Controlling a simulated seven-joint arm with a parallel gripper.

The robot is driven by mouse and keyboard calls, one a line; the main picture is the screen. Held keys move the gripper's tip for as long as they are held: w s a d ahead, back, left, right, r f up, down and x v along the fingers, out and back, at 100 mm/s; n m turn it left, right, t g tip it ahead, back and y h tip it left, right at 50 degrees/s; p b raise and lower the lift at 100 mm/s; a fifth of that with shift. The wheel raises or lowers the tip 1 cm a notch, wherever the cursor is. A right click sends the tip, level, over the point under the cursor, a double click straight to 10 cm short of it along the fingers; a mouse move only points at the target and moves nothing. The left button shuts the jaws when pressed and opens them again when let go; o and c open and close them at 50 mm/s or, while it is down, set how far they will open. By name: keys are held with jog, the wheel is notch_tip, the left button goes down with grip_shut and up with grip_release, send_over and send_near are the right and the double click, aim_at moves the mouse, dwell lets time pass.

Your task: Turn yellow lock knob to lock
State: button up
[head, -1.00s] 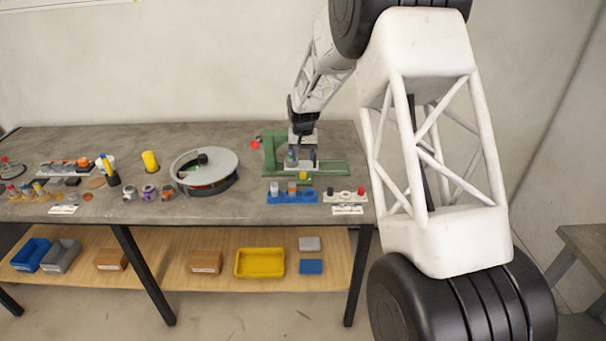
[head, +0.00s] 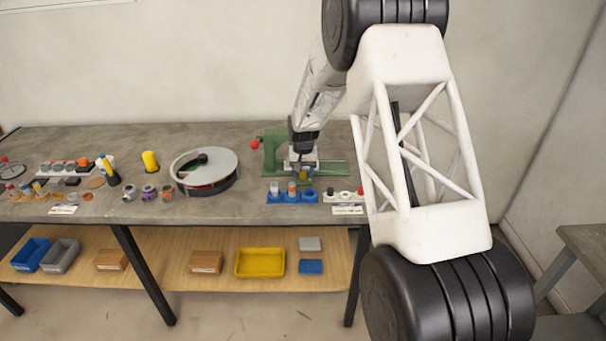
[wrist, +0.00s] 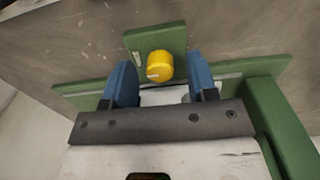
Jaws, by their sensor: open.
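The yellow lock knob (wrist: 160,66) sits on a green tab at the front of the green frame jig (wrist: 272,130). It has a pale mark on its left side in the wrist view. My gripper (wrist: 162,80) is open, with one blue finger on each side of the knob as seen in the wrist view. Whether the fingers touch the knob or are level with it I cannot tell. In the head view my gripper (head: 303,172) is low over the front of the jig (head: 272,150) and largely covers the knob.
A blue holder (head: 291,196) with small parts and a white holder (head: 340,197) stand just in front of the jig. A red knob (head: 254,144) sticks out at the jig's left. A round turntable (head: 222,162) stands further left. Bare tabletop (head: 250,200) lies between.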

jog(key=shift+f, duration=0.45)
jog(key=c, duration=0.9)
